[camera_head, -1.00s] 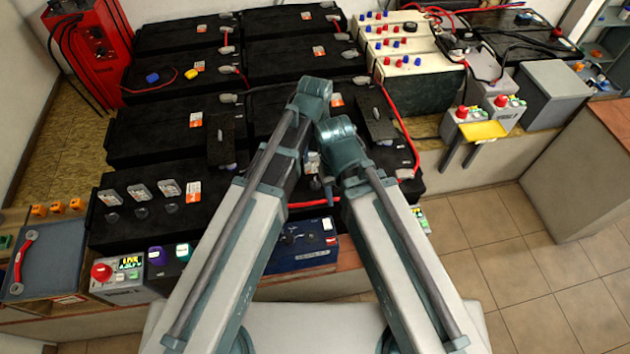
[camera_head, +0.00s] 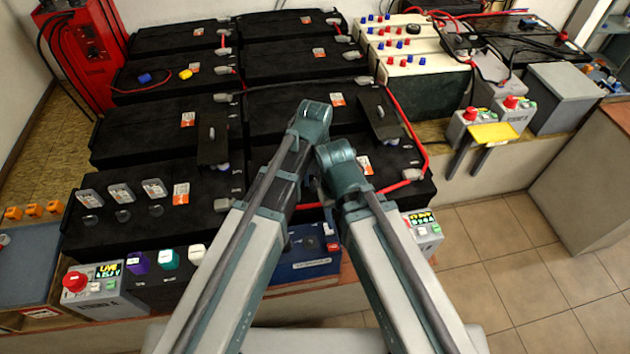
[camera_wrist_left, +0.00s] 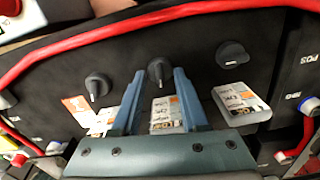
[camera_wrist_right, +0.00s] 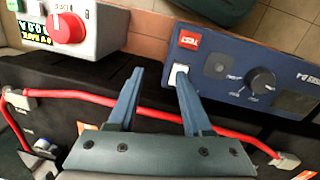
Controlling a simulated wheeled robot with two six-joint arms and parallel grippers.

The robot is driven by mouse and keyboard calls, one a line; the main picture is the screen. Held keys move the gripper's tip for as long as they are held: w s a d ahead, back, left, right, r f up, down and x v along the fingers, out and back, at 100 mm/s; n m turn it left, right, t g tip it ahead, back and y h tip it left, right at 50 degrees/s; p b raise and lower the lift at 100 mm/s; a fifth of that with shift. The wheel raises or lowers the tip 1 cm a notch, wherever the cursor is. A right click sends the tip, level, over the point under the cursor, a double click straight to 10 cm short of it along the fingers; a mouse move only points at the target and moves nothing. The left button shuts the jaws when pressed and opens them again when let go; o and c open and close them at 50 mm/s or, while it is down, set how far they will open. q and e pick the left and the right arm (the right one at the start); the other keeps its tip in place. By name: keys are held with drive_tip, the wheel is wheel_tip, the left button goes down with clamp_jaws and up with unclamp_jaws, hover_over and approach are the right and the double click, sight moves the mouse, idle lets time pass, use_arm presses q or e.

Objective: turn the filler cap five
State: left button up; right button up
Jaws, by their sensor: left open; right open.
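In the left wrist view, three dark caps sit on a black battery top: a left cap (camera_wrist_left: 97,85), a middle cap (camera_wrist_left: 160,70) and a right cap (camera_wrist_left: 232,53). A small card lies below each; the print is too small to read a number five. My left gripper (camera_wrist_left: 160,76) is open, its fingertips on either side of the middle cap; I cannot tell whether they touch it. In the head view my arms hide these caps. My right gripper (camera_wrist_right: 160,70) is open and empty, over the battery edge near a red cable (camera_wrist_right: 150,108).
A blue test box (camera_wrist_right: 225,62) with a knob and a grey box with a red button (camera_wrist_right: 65,28) stand beside the battery in the right wrist view. Another battery with three caps (camera_head: 123,215) is at front left. Tiled floor (camera_head: 510,240) is clear at right.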

use_arm(q)
clamp_jaws()
drive_tip(key=shift+m, duration=0.3)
drive_tip(key=m, duration=0.3)
drive_tip(key=shift+m, duration=0.4)
drive_tip(key=m, duration=0.3)
drive_tip(key=shift+m, duration=0.3)
drive_tip(key=m, duration=0.4)
drive_tip(key=shift+m, duration=2.1)
